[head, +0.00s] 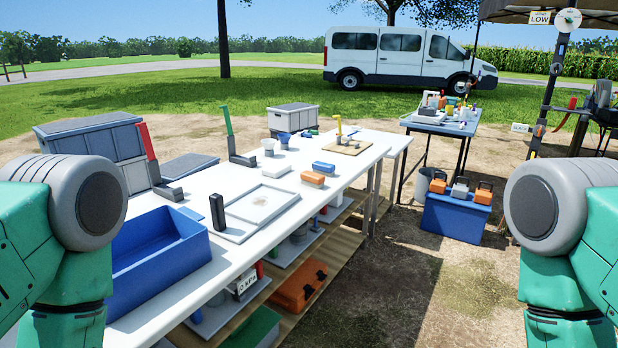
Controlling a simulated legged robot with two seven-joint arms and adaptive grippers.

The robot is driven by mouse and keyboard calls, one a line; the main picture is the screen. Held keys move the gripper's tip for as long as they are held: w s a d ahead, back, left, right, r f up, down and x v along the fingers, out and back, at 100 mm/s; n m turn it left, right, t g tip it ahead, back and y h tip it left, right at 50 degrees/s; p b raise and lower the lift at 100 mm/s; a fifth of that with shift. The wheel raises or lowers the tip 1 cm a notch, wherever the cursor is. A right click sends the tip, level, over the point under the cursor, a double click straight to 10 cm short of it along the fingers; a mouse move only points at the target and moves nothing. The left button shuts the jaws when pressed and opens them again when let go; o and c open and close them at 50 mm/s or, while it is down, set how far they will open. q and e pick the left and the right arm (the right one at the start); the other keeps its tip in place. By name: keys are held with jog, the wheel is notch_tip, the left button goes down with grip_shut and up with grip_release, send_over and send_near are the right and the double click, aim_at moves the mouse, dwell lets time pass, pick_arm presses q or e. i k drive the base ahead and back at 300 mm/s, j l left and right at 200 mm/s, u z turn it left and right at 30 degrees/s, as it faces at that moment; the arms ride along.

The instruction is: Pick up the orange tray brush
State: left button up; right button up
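A small orange block with a pale underside (313,179) lies on the white table (190,290), right of the grey tray (262,204). It looks like the orange tray brush, but it is too small to make out bristles. A similar blue block (323,167) lies just behind it. Only green and grey links of my two arms show, at the left and right edges. Neither gripper is in view, and nothing of mine is near the orange block.
A blue bin (155,250) and a black upright block (217,212) stand nearer on the table. Red-handled (150,150) and green-handled (228,125) upright tools stand along its far edge. An orange case (300,285) lies on the lower shelf. Open ground (400,300) lies to the right.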

aim_at(317, 180)
jog(key=i+l+u, duration=0.15)
jog(key=i+l, duration=0.25)
jog(key=i+l+u, duration=0.1)
jog(key=i+l, duration=0.25)
jog(key=i+l+u, duration=0.15)
jog(key=i+l, duration=0.15)
jog(key=l, duration=0.25)
jog(key=i+l+u, duration=0.15)
jog(key=i+l, duration=0.2)
jog(key=l, duration=0.15)
